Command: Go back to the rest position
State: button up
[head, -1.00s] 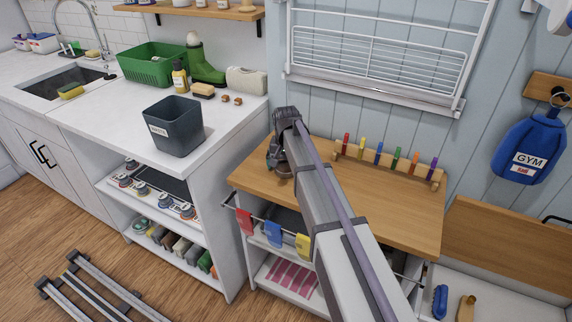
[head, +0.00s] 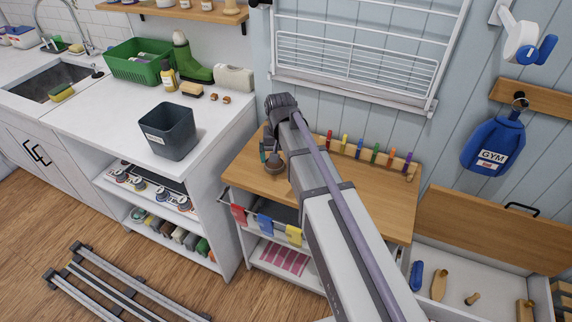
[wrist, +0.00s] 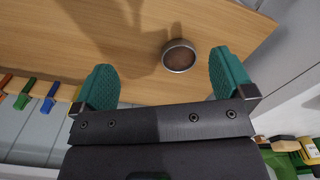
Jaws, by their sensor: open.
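My gripper (wrist: 165,80) is open, with two teal fingers wide apart and nothing between them. It hangs over the wooden tabletop (wrist: 110,30). In the head view my arm reaches over that wooden worktop (head: 380,205), and my gripper (head: 268,152) is partly hidden behind the wrist. A small round thing with a brown top and metal rim (wrist: 179,55) stands on the tabletop just beyond the fingertips, apart from them. It seems to be the dark round thing (head: 274,166) below my gripper in the head view.
A rack of coloured pegs (head: 365,152) stands along the worktop's back edge. A grey bin (head: 168,132) and a green basket (head: 140,65) stand on the white counter to the left. Coloured cloths (head: 265,224) hang on the front rail.

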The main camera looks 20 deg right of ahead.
jog(key=s+n, duration=0.2)
jog(key=s, duration=1.5)
jog(key=shift+n, duration=0.3)
